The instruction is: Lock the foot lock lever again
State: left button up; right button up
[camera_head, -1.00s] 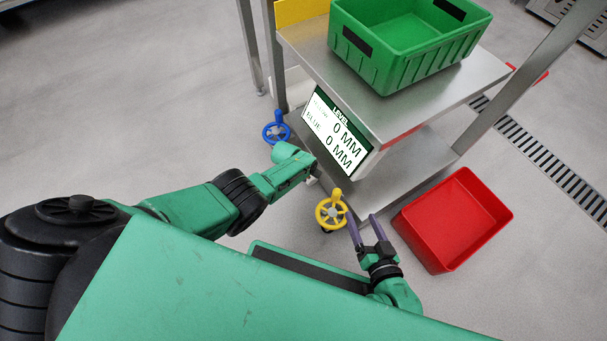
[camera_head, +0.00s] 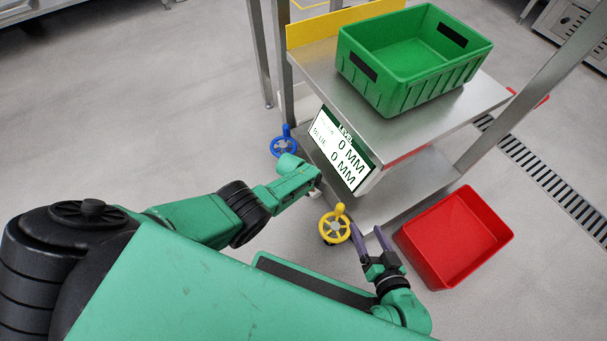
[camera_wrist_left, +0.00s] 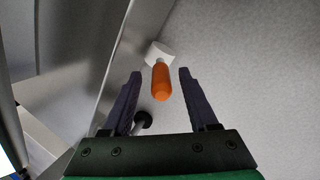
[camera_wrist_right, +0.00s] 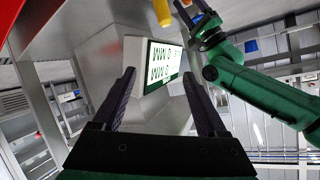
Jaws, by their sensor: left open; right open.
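The foot lock lever, an orange handle (camera_wrist_left: 161,82) on a white block (camera_wrist_left: 158,53), shows in the left wrist view. My left gripper (camera_wrist_left: 160,76) is open, with its two fingers on either side of the handle; gaps show on both sides. I cannot tell how deep the handle sits between them. In the head view, my left wrist hides most of the lever, low beside the cart. My right gripper (camera_head: 368,240) is open and empty, just right of the yellow handwheel (camera_head: 335,226). Its spread fingers also show in the right wrist view (camera_wrist_right: 160,78).
The steel cart (camera_head: 455,112) carries a green crate (camera_head: 385,88) and a level display (camera_head: 342,150) reading 0 MM twice. A blue handwheel (camera_head: 284,146) is at its far left leg. A red bin (camera_head: 428,245) stands on the floor at right. The floor at left is clear.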

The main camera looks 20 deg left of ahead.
pick_arm(q)
jog(key=p+v, duration=0.3)
jog(key=v, duration=0.1)
jog(key=shift+w+r, duration=0.1)
jog(key=shift+r, duration=0.15)
pick_arm(e)
jog(key=s+d+r+n+g+h+p, duration=0.1)
jog(key=s+d+r+g+h+p, duration=0.1)
jog(key=d+r+g+h+p, duration=0.3)
jog(key=s+d+r+g+p, duration=0.1)
jog(key=s+d+r+g, duration=0.15)
jog(key=d+r, duration=0.4)
pick_arm(q)
jog(key=p+v, duration=0.2)
jog(key=v, duration=0.5)
jog(key=shift+s+r, duration=0.25)
pick_arm(e)
jog(key=d+f, duration=0.1)
jog(key=d+f+g, duration=0.1)
jog(key=f, duration=0.1)
jog(key=f+g+h, duration=0.1)
jog(key=shift+s+d+f+m, duration=0.2)
jog(key=shift+s+d+m, duration=0.1)
jog(key=shift+d, duration=0.1)
